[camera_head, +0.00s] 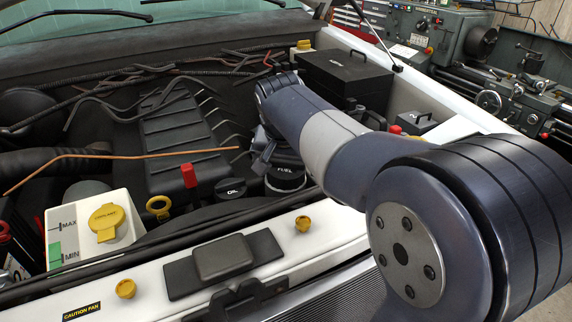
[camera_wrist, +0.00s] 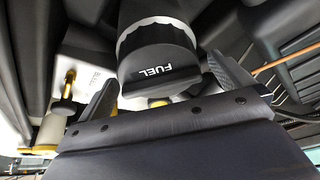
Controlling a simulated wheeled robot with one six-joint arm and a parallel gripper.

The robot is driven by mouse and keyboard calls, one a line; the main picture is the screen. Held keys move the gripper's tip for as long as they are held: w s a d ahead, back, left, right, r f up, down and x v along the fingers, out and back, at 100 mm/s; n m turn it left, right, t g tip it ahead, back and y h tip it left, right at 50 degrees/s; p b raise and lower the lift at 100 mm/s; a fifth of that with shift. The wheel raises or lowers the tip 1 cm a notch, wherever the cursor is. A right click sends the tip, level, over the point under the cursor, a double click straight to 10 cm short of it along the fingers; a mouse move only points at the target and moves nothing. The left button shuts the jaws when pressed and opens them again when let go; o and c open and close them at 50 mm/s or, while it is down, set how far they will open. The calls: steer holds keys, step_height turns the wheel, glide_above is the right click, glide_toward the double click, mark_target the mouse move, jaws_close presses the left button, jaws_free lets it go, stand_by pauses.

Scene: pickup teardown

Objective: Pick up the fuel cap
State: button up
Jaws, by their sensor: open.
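The fuel cap (camera_head: 286,180) is a round black cap marked FUEL, in the engine bay just right of the OIL cap (camera_head: 230,188). In the wrist view the fuel cap (camera_wrist: 158,58) shows large, with a ribbed silver-grey band. My gripper (camera_wrist: 161,72) is open and empty, with one finger on each side of the cap in that view. I cannot tell whether the fingers touch it. In the head view my gripper (camera_head: 264,158) is just behind and left of the cap, partly hidden by my arm.
A yellow coolant cap (camera_head: 106,219) sits on a white tank at left. A yellow dipstick ring (camera_head: 158,206) and red-topped part (camera_head: 189,175) stand near the OIL cap. A copper-coloured rod (camera_head: 120,158) crosses the bay. A black box (camera_head: 345,76) stands behind my arm.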

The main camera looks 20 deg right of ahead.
steer(key=shift+w+f, duration=0.1)
steer(key=shift+f, duration=0.2)
steer(key=shift+c, duration=0.4)
